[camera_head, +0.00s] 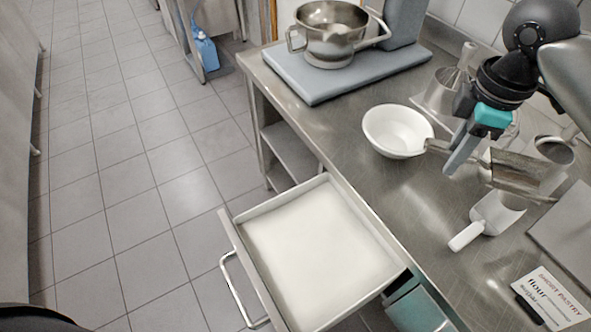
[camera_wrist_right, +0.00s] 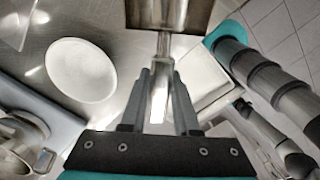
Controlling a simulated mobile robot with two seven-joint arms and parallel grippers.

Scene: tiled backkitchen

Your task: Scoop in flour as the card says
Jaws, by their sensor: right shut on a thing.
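My right gripper (camera_head: 458,160) is shut on the handle of a metal scoop (camera_head: 528,172), above the steel counter. In the right wrist view the gripper (camera_wrist_right: 161,85) has the handle between its fingers, and the scoop's bowl (camera_wrist_right: 170,14) lies beyond. No flour shows in it. A white scoop (camera_head: 490,218) lies on the counter. A white bowl (camera_head: 398,131) stands left of the gripper; it also shows in the wrist view (camera_wrist_right: 81,70). An open drawer (camera_head: 232,232) holds a pale, flat fill like flour. A card (camera_head: 552,298) reads "SHORT PASTRY flour"; its smaller line is unreadable. My left gripper is out of view.
A metal pot (camera_head: 332,32) with handles stands on a grey-blue base (camera_head: 310,88) at the back. Metal vessels (camera_head: 440,92) stand behind my right gripper. A grey flat board (camera_head: 568,235) lies at the right edge. The counter is bare between bowl and white scoop.

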